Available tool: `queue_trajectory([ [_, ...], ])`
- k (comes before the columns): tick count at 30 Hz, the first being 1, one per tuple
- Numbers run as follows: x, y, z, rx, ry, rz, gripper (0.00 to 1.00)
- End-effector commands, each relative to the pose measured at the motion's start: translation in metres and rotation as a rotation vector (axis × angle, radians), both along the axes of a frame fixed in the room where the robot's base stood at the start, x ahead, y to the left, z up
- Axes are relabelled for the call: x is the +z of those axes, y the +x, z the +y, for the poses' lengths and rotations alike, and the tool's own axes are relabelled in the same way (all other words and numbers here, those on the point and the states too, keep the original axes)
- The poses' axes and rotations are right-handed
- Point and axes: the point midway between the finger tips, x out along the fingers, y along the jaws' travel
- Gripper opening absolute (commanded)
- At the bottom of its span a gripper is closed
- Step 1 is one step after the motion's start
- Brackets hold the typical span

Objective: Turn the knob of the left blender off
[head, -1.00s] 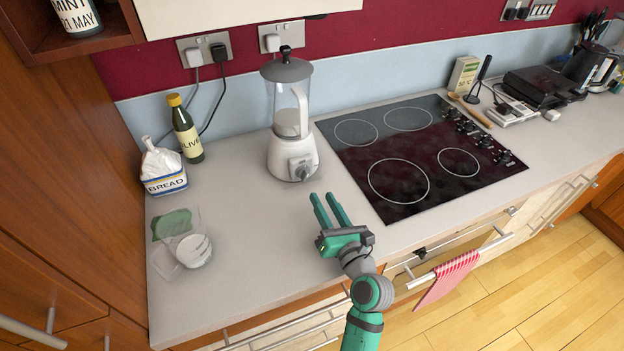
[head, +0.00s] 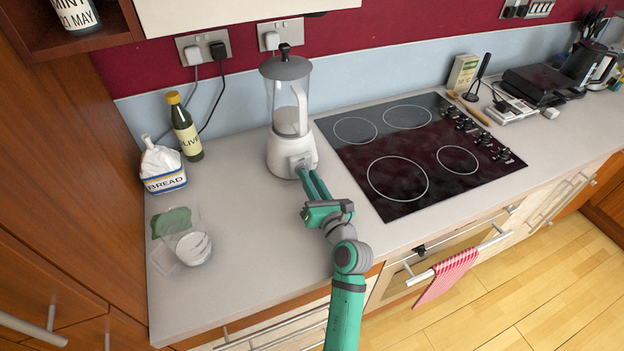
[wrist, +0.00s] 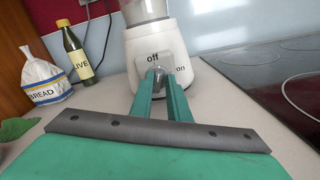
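One blender (head: 283,152) is in view, white with a clear jug and a dark grey lid, upright on the counter left of the hob. Its front panel, in the wrist view, reads "off" above the grey knob (wrist: 158,70) and "on" to the right. My green gripper (head: 308,176) reaches the blender's front. In the wrist view, the two fingers of my gripper (wrist: 161,80) are apart, one on each side of the knob. Whether they press on it is not clear. The fingers partly cover the knob, so its setting cannot be read.
A black hob (head: 420,160) lies right of the blender. A bread bag (head: 163,168), an olive oil bottle (head: 187,130) and a glass (head: 193,247) stand to the left. A cable runs from the wall sockets. The counter front (head: 245,285) is clear.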

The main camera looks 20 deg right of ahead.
Motion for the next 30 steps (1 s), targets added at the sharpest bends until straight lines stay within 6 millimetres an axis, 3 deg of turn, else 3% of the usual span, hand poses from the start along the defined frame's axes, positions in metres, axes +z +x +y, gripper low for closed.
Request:
queue_trajectory([
  [8,-0.0033,0.0011,0.0014,0.0,-0.008,0.006,0.0],
  [21,-0.0061,0.0001,0.0006,0.001,-0.329,-0.001,0.0],
  [30,-0.0075,-0.0001,0.0003,0.001,-0.385,0.0,0.0],
])
